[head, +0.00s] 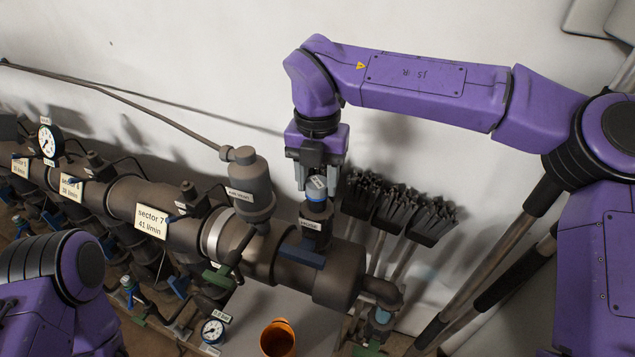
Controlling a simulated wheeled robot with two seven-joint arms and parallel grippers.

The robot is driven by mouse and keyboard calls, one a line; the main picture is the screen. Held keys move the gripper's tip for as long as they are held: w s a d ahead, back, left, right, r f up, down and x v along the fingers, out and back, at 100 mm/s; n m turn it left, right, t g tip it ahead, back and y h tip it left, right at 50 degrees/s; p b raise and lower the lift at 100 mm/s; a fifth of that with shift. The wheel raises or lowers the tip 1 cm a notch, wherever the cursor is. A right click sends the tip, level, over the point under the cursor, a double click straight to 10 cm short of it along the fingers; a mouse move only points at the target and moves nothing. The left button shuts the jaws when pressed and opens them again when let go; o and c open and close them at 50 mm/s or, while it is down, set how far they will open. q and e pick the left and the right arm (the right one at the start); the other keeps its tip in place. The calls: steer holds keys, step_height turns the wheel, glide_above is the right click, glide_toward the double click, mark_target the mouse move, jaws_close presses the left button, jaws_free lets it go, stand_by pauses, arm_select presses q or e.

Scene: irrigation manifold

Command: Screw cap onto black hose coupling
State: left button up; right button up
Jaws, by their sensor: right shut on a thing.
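My right gripper (317,178) points straight down above the right end of the manifold pipe. It is shut on a small cap with a blue band (316,197), directly over a dark upright coupling (314,222) with a label. The cap appears to meet the top of the coupling; whether its threads are engaged cannot be seen. The gripper fingers hide part of the cap. My left arm (60,285) shows only at the lower left, and its gripper is out of the picture.
The large grey manifold pipe (338,275) runs leftward with valves and a sector label (150,222). A grey canister (248,185) stands left of the coupling. Brushes (405,205) lean on the wall at right. An orange cup (278,338) and gauge (213,331) are below.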

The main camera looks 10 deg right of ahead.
steer(key=shift+s+f, duration=0.15)
steer(key=shift+s, duration=0.05)
steer(key=o, duration=1.1)
steer(key=shift+o, duration=1.2)
steer(key=shift+s+a, duration=0.1)
steer(key=shift+r, duration=0.25)
